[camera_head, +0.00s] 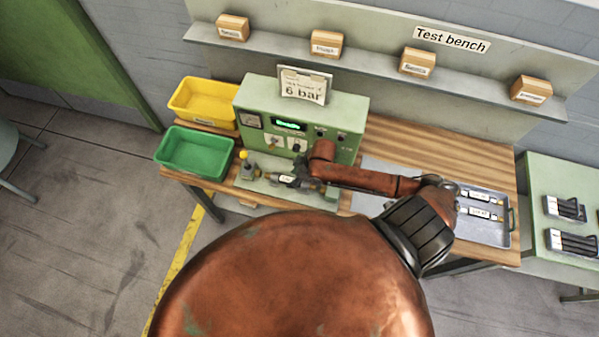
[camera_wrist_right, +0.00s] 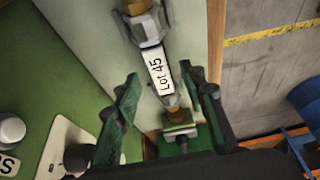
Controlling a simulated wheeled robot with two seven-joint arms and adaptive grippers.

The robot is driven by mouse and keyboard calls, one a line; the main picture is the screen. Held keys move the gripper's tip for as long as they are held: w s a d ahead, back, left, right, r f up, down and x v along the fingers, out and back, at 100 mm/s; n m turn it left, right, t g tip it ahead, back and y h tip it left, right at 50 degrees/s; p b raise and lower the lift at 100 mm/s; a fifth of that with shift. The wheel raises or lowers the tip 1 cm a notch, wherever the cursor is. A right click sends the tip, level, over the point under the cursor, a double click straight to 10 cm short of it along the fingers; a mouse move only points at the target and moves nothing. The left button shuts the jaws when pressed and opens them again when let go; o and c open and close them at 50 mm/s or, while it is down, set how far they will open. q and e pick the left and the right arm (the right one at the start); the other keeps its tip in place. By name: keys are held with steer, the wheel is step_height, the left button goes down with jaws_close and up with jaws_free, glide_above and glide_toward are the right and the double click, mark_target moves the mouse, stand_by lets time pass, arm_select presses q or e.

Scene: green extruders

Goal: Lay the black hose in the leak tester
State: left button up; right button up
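The leak tester (camera_head: 350,115) is a green cabinet with a lit display and a pale green bed in front. A short hose with a white LOT label (camera_head: 287,179) lies on that bed. In the right wrist view, the hose (camera_wrist_right: 158,72), labelled LOT 45, lies between a metal fitting at its upper end and a brass fitting on a green block (camera_wrist_right: 182,131). My right gripper (camera_wrist_right: 163,78) is open, with one finger on each side of the hose and gaps showing. In the head view, its arm partly hides the bed. My left gripper is not in view.
A grey tray (camera_head: 487,239) on the bench's right holds more labelled hoses (camera_head: 480,213). A yellow bin (camera_head: 204,101) and a green bin (camera_head: 194,152) stand left of the tester. A green side table (camera_head: 560,185) holds dark items. Small boxes line the shelf (camera_head: 375,62).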

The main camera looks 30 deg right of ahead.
steer(key=v, duration=0.8)
steer(key=shift+r, duration=0.35)
steer(key=shift+s+d, duration=0.1)
steer(key=shift+d, duration=0.05)
